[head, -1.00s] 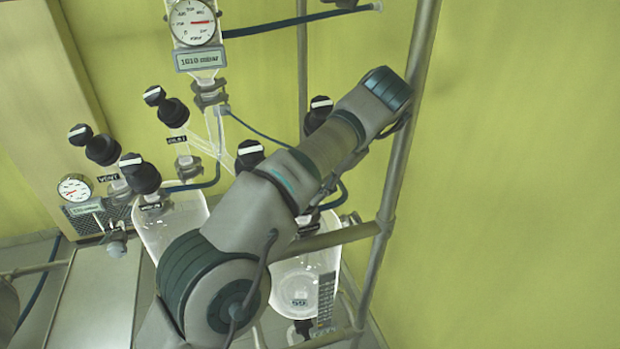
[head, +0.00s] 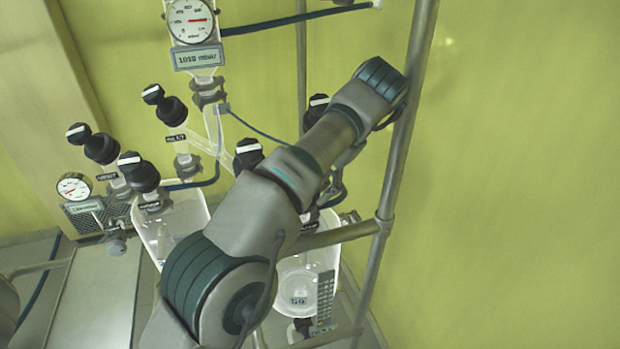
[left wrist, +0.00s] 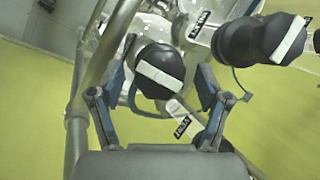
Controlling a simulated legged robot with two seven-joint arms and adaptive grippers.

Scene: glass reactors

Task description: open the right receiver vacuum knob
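In the left wrist view, a black knob with a white bar (left wrist: 160,72) sits between the two fingers of my left gripper (left wrist: 167,60). The fingers are apart, with a visible gap on the right side of the knob; contact on the left is unclear. A small black label (left wrist: 181,127) beside it is too blurred to read. In the head view my left arm crosses the middle and hides its gripper. Two black knobs, one (head: 248,153) left of the forearm and one (head: 318,104) behind it, show there. I cannot tell which is between the fingers. My right gripper is not in view.
A second black knob (left wrist: 262,38) is close on the right in the left wrist view. A metal pole (head: 397,170) stands beside my wrist. Glass vessels (head: 305,280), more knobs (head: 138,172) and a gauge (head: 192,20) surround the arm. The far right is open.

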